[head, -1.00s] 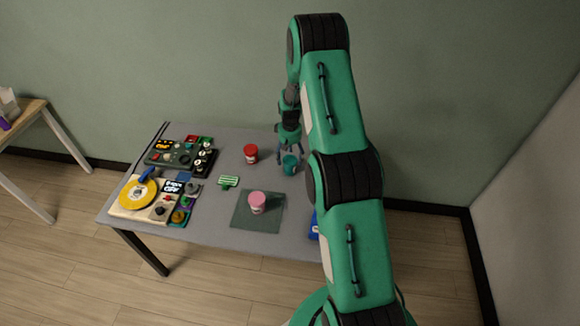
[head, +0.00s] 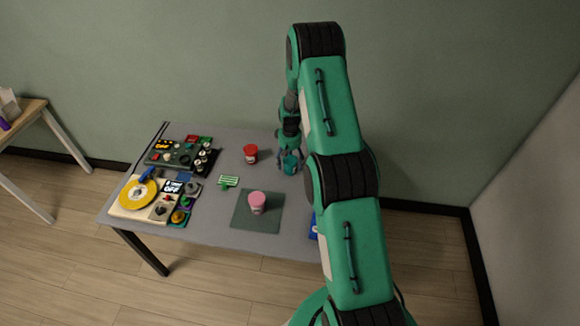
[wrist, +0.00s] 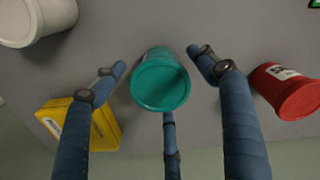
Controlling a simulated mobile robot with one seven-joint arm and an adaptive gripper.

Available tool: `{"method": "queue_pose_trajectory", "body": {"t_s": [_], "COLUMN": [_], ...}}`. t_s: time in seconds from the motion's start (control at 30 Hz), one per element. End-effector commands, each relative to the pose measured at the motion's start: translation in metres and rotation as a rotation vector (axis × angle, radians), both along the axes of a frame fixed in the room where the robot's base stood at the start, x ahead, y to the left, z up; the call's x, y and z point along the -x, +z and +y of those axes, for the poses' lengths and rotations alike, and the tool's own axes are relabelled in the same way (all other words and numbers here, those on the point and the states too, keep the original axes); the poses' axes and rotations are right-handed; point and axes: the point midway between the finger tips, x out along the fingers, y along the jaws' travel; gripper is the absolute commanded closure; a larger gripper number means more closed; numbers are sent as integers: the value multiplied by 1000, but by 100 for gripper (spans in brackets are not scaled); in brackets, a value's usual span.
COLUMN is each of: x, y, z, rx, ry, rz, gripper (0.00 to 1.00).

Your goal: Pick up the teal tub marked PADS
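The teal tub (head: 291,164) stands upright near the back of the grey table in the head view, at my gripper. In the wrist view the teal tub (wrist: 160,82) shows its lid and part of its side; no PADS marking can be read. My gripper (wrist: 160,60) is open, with blue-grey fingers on the left and right of the tub and a third finger below it. Gaps show between the left and right fingertips and the tub. In the head view my gripper (head: 289,158) is partly merged with the tub.
A red tub (wrist: 288,92) stands close by, beyond the right finger. A yellow box (wrist: 85,125) lies behind the left finger, and a white tub (wrist: 38,18) is at upper left. A pink-lidded tub (head: 257,202) stands on a dark mat (head: 272,220). Control panels (head: 170,160) fill the table's left.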

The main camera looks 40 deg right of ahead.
Motion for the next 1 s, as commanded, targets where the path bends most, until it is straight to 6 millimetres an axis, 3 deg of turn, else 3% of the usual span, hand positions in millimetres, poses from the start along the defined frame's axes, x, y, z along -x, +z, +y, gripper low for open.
{"method": "queue_pose_trajectory", "body": {"t_s": [0.03,0.2,0.23,0.73,1.0], "x": [0,0,0,0,-1], "y": [0,0,0,2,17], "z": [0,0,0,0,0], "rx": [0,0,0,0,0], "ry": [0,0,0,0,0], "rz": [0,0,0,-1,-1], "gripper": [37,71,72,73,73]}}
